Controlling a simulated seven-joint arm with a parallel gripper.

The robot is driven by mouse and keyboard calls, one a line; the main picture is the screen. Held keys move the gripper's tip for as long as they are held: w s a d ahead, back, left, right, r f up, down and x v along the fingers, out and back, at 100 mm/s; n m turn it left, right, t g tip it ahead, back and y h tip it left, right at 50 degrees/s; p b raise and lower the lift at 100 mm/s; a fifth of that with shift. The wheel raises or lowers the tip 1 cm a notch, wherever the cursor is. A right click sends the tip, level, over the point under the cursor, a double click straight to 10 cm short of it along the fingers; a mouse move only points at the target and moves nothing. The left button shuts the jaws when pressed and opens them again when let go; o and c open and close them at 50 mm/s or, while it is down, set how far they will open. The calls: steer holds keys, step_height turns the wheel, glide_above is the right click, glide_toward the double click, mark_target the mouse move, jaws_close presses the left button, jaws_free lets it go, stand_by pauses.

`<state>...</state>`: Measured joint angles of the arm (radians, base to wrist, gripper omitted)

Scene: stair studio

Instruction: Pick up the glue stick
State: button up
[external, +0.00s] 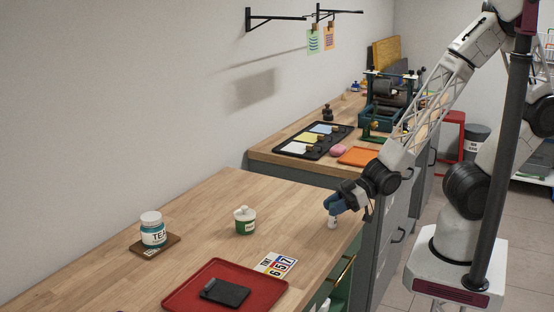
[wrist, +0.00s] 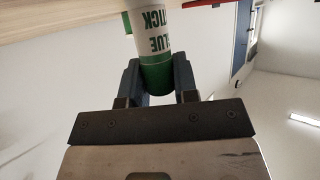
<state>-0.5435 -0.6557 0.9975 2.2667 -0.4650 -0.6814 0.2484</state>
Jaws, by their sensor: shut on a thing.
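The glue stick (wrist: 153,45) is a white tube with green bands and the upside-down words "GLUE STICK" in the wrist view. My gripper (wrist: 158,75) is shut on it, with one blue-grey finger on each side of the green end. In the external view my gripper (external: 336,205) is at the right end of the wooden counter, and the white end of the glue stick (external: 332,223) sticks out below the fingers. The rest of the tube is hidden by the fingers there. I cannot tell whether its lower end touches the counter.
The wooden counter (external: 205,205) holds a red tray (external: 185,295) with a dark clip-like object, a number card (external: 276,264), a green-and-white jar (external: 245,221) and a tea jar (external: 152,229) on a brown board. A second bench (external: 275,152) with tools stands behind.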

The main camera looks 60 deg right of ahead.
steer(key=shift+r, duration=0.15)
steer(key=shift+r, duration=0.5)
steer(key=shift+s+d+r, duration=0.15)
steer(key=shift+s+r, duration=0.05)
steer(key=shift+r, duration=0.4)
steer(key=shift+s+d+r, duration=0.1)
steer(key=shift+s+r, duration=0.05)
steer(key=shift+r, duration=0.45)
steer(key=s+d, duration=0.6)
steer(key=s, duration=0.2)
steer(key=shift+s+r, duration=0.15)
steer(key=shift+r, duration=0.3)
steer(key=shift+s+d, duration=0.15)
steer(key=shift+s, duration=0.1)
steer(key=shift+s+d+r, duration=0.1)
steer(key=shift+s+d, duration=0.45)
steer(key=shift+s, duration=0.2)
steer(key=shift+s+d+r, duration=0.1)
steer(key=shift+s+d, duration=0.45)
steer(key=shift+s, duration=0.2)
steer(key=shift+s+d, duration=0.2)
steer(key=shift+s, duration=0.05)
